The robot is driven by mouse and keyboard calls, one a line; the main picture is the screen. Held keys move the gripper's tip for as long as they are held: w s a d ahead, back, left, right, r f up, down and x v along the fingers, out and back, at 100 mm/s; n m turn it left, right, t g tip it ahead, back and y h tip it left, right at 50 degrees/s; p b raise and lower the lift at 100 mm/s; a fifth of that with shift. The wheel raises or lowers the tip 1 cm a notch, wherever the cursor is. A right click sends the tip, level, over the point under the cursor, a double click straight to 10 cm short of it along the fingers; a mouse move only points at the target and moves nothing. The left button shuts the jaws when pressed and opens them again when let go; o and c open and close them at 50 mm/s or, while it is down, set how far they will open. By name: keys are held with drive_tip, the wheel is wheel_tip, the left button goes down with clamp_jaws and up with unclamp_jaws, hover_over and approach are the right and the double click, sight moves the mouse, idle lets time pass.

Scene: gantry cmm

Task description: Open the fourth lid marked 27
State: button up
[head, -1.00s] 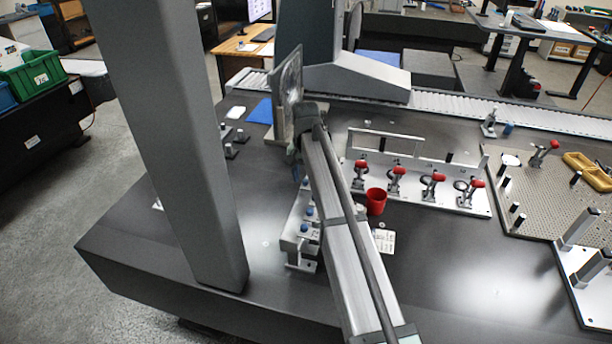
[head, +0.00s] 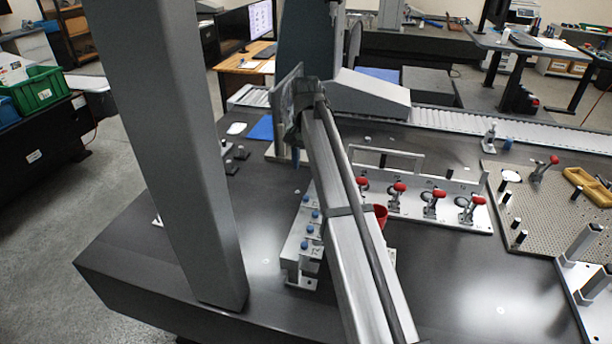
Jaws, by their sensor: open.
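A row of pale grey lidded boxes (head: 290,262) with blue knobs stands left of my forearm in the head view. The nearest blue knob (head: 304,245) is at the front end of the row. Small markings show on the boxes, but I cannot read them, so I cannot tell which lid is marked 27. All the lids I can make out look shut. My gripper (head: 297,162) is small and partly hidden at the far end of my arm. It hangs above and beyond the far end of the row, open, apart from the knobs.
A red cup (head: 380,213) is mostly hidden behind my forearm. Right of it stands a plate with red-handled clamps (head: 433,212). A perforated board (head: 540,215) lies farther right. A thick grey column (head: 185,170) rises on the left. The table front is clear.

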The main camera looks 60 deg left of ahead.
drive_tip(key=shift+r, duration=1.3)
